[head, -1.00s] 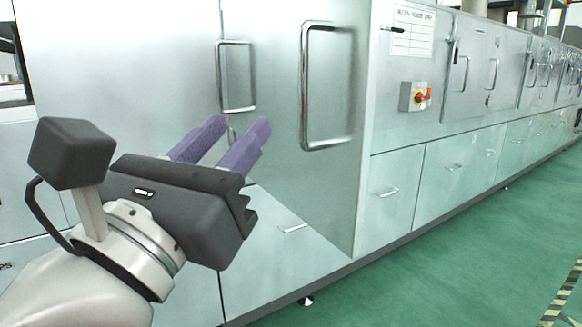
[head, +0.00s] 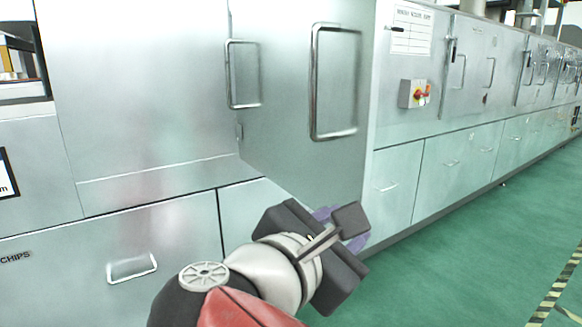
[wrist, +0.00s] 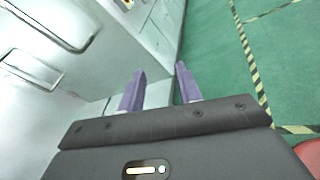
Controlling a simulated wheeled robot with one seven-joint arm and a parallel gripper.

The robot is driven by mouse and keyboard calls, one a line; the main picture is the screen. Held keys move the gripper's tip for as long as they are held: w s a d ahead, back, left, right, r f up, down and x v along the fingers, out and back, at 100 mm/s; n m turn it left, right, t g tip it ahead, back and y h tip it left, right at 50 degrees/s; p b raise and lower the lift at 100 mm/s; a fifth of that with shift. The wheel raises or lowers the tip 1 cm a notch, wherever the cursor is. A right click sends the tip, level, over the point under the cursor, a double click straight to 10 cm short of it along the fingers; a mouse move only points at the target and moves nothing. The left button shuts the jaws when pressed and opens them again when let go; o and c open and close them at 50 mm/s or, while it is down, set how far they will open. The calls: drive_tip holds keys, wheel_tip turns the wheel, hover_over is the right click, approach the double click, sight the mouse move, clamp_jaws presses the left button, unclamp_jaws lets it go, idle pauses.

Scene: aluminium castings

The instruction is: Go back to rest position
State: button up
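My gripper (head: 343,226) is low in front of the open cabinet door in the head view, its purple fingers mostly hidden behind the wrist. In the wrist view my gripper (wrist: 158,86) shows two purple fingers spread apart with nothing between them. The open metal door (head: 285,100) stands out from the cabinet, with a tall chrome handle (head: 333,82) and a smaller handle (head: 243,74). In the head view the wrist overlaps the door's lower edge; I cannot tell how close they are.
A long row of metal cabinets (head: 455,165) runs back to the right. A red and yellow switch (head: 415,93) is on its front. A drawer (head: 110,250) marked CHIPS is at lower left. Green floor (head: 470,270) with a striped line (head: 552,290) lies clear at right.

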drive_tip(key=s+d+f+m+g+y, duration=0.2)
drive_tip(key=d+f+m+y, duration=0.1)
drive_tip(key=f+m, duration=0.4)
drive_tip(key=s+d+f+m+g+y, duration=0.2)
drive_tip(key=d+f+m+g+y, duration=0.1)
drive_tip(key=f+m, duration=0.5)
drive_tip(key=s+d+f+m+g+y, duration=0.1)
drive_tip(key=d+f+m+g+y, duration=0.1)
drive_tip(key=f+m, duration=0.5)
drive_tip(key=shift+s+d+f+m+g+y, duration=0.15)
drive_tip(key=shift+s+d+m+g+y, duration=0.2)
drive_tip(key=shift+d+m+y, duration=0.35)
drive_tip(key=shift+a, duration=0.1)
